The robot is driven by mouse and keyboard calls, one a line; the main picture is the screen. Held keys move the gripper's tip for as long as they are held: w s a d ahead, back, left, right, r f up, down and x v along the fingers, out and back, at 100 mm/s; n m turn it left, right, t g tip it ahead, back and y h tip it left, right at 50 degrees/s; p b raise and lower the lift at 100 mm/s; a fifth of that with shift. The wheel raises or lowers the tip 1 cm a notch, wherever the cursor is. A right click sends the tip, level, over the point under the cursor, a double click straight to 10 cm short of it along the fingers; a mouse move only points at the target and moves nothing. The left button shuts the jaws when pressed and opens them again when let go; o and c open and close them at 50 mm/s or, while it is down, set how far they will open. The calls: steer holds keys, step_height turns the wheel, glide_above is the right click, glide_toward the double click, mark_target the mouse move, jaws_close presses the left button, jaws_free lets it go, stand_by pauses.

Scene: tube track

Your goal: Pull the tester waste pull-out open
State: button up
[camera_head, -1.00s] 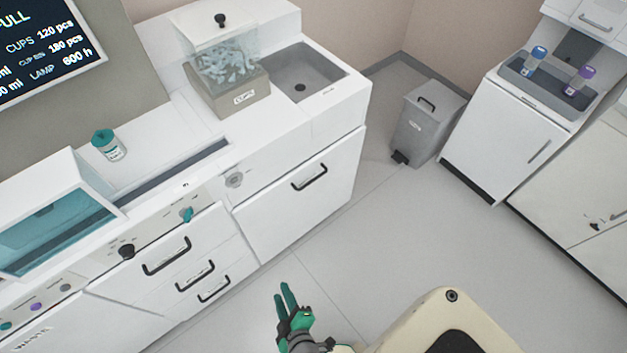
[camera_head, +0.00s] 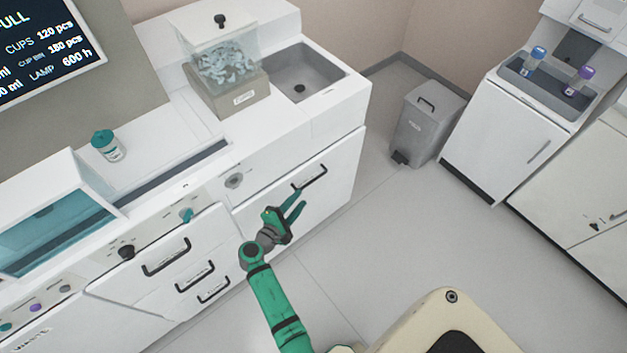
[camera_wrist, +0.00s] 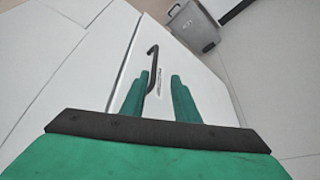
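A white pull-out front (camera_head: 325,215) at the right end of the long white cabinet is closed, with a black bar handle (camera_head: 311,178) near its top. The handle also shows in the wrist view (camera_wrist: 153,58), beside a label too small to read. My gripper (camera_head: 299,200), with green fingers, is in front of this pull-out, just below the handle in the head view. In the wrist view its two fingers (camera_wrist: 160,76) are apart. The handle's near end appears between them, close to the left finger. I cannot tell whether they touch.
Drawers with black handles (camera_head: 166,257) are left of the pull-out. A panel marked WASTE (camera_head: 60,335) is at lower left. A grey pedal bin (camera_head: 428,125) stands right of the cabinet. The floor (camera_head: 400,230) in front is clear.

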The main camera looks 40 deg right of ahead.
mark_target(313, 180)
steer(key=shift+h, duration=0.3)
steer(key=x, duration=1.1)
steer(key=shift+w+d+r, duration=0.2)
steer(key=shift+d+r, duration=0.05)
steer(key=shift+r, duration=0.05)
jaws_close()
